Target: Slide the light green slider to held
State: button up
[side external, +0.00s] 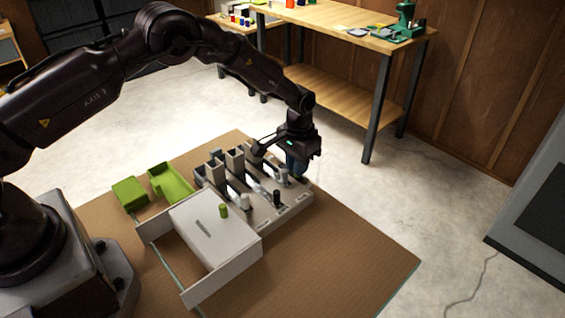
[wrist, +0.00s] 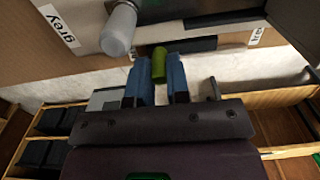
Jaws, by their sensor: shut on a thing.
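In the wrist view the green slider knob (wrist: 158,65) stands between the two blue fingers of my gripper (wrist: 160,80), which is shut on it. A dark slot strip (wrist: 192,46) runs beside the knob, and a label that seems to read "held" (wrist: 256,36) lies to the right, apart from the knob. In the side view my gripper (side external: 297,163) reaches down at the far right corner of the grey slider board (side external: 262,214). The knob it grips is hidden there by the fingers.
A pale grey knob (wrist: 118,32) stands close left, near a "grey" label (wrist: 57,25). Other knobs, one black (side external: 277,198), stand on the board. The mat's front right is clear.

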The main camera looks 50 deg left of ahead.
jog(key=o, duration=0.8)
jog(key=shift+d, duration=0.1)
jog(key=shift+r, duration=0.1)
jog(key=shift+r, duration=2.9)
jog(key=shift+r, duration=2)
